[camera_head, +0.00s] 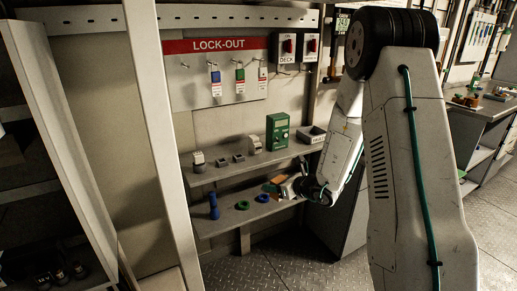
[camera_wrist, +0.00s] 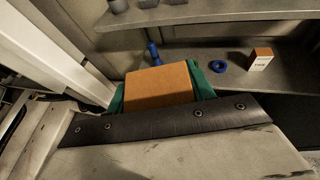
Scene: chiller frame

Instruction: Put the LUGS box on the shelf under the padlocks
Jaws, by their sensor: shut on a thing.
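In the wrist view my gripper (camera_wrist: 158,88) is shut on a box (camera_wrist: 158,84) with a plain orange-brown top, green finger pads at its sides. Its label is not visible, so I cannot read whether it says LUGS. In the head view my gripper (camera_head: 294,188) is low at the right end of the lower shelf (camera_head: 228,220). Several padlocks (camera_head: 239,75) hang on the LOCK-OUT board above the upper shelf (camera_head: 222,174). A smaller white and orange box (camera_wrist: 260,61) stands on the lower shelf in the wrist view; its print is too small to read.
The lower shelf holds a blue upright piece (camera_head: 213,207), a green ring (camera_head: 242,205) and a blue ring (camera_wrist: 218,66). A white post (camera_head: 160,120) stands left.

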